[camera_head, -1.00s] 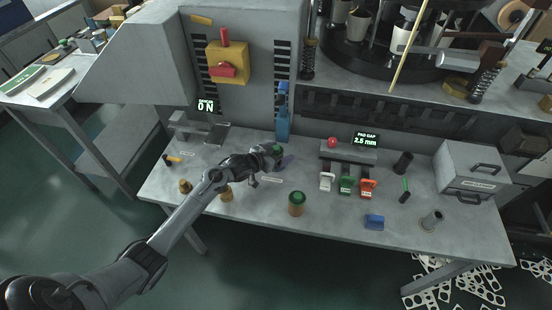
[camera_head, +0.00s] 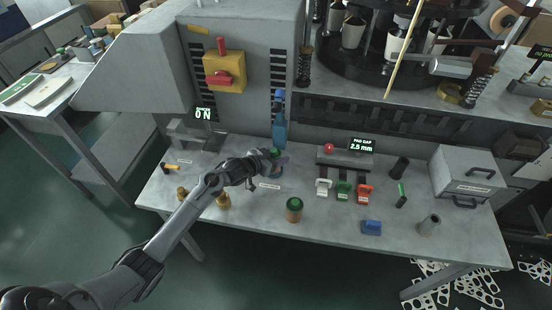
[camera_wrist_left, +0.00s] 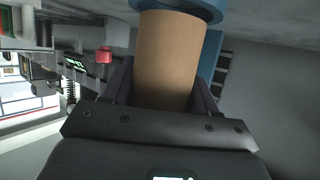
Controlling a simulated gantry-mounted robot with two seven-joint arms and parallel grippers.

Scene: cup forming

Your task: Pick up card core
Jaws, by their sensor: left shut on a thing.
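In the head view my left gripper (camera_head: 272,160) is over the back middle of the bench, just in front of the blue bottle-like thing. My right gripper is not in view.
White, green and red clamp-like pieces (camera_head: 343,189) sit right of the gripper. The blue bottle-like thing (camera_head: 279,125) stands close behind.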

